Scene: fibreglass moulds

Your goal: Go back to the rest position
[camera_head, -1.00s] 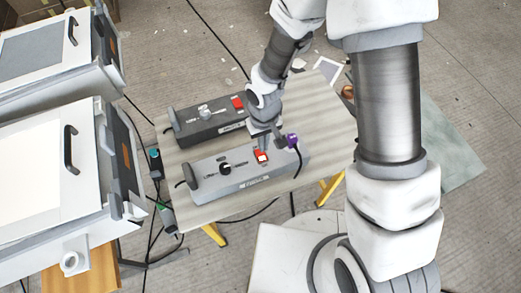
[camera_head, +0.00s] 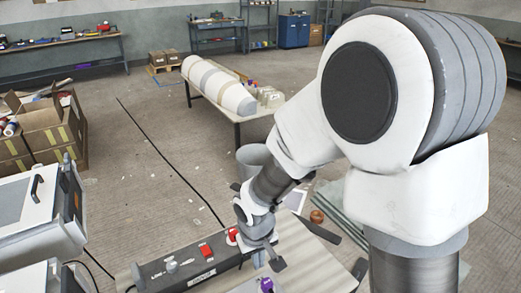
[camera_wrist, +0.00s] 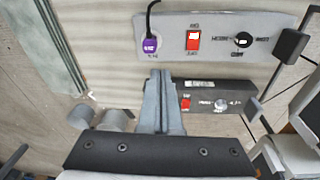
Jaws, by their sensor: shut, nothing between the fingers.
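My gripper (camera_head: 272,262) hangs over the small worktable at the bottom of the head view. Its fingers also show in the wrist view (camera_wrist: 158,98), pressed together with nothing between them. The dark control box (camera_head: 190,262) lies below and left of the gripper, with a red switch and a knob. In the wrist view the dark box (camera_wrist: 228,98) is partly hidden behind the fingers. The light grey control box (camera_wrist: 215,42) shows there with a purple plug (camera_wrist: 151,44), a red rocker switch (camera_wrist: 193,40) and a black knob (camera_wrist: 243,40). The fingers appear apart from both boxes.
White machines with handles (camera_head: 40,205) stand left of the worktable (camera_head: 318,262). Cardboard boxes (camera_head: 45,130) are behind them. A long table (camera_head: 238,117) bearing a large pale mould (camera_head: 218,86) stands farther back, near a grey bin (camera_head: 252,160). Open floor lies between.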

